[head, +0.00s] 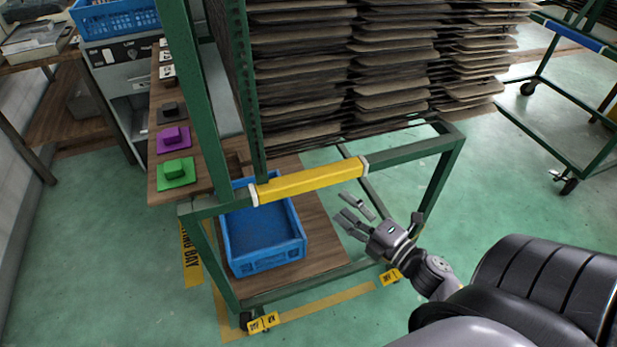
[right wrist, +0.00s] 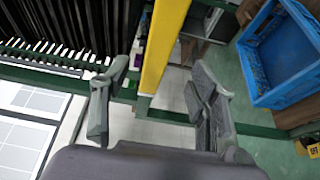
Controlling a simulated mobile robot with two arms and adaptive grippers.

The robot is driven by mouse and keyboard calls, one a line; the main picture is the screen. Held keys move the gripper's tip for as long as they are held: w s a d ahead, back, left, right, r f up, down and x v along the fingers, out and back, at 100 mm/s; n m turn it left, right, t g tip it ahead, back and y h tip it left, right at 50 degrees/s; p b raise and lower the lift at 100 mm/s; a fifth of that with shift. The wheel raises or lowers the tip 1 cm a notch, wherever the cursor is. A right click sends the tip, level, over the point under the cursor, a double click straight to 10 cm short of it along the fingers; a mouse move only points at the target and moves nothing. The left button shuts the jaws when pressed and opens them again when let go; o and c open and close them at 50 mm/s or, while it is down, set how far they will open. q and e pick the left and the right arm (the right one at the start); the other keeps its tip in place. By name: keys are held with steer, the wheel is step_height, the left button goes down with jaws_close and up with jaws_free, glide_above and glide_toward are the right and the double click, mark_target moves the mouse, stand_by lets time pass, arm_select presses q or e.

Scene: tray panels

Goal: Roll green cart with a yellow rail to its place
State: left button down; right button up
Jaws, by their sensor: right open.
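The green cart (head: 438,172) with a yellow rail (head: 310,183) stands in front of me, loaded with several stacks of brown tray panels (head: 390,60). The yellow rail runs across its near side between two white collars. My right gripper (head: 352,208) is open and empty, just right of and below the rail's right end. In the right wrist view the rail (right wrist: 164,45) runs between the two open fingers (right wrist: 155,110), beyond the fingertips; I cannot tell whether they touch it. My left gripper is not in view.
A blue crate (head: 265,262) sits on a wooden board low behind the cart's front frame. A wooden shelf with green (head: 176,173) and purple (head: 173,139) blocks is at left. Another green cart with a blue rail (head: 574,36) stands at right. Yellow tape (head: 330,297) marks the floor.

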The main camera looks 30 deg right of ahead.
mark_target(317, 185)
steer(key=w, duration=0.4)
steer(key=w+a+p, duration=0.1)
steer(key=w, duration=0.3)
steer(key=w+a, duration=0.1)
steer(key=w, duration=0.3)
steer(key=shift+w, duration=0.15)
steer(key=shift+c, duration=0.6)
jaws_close()
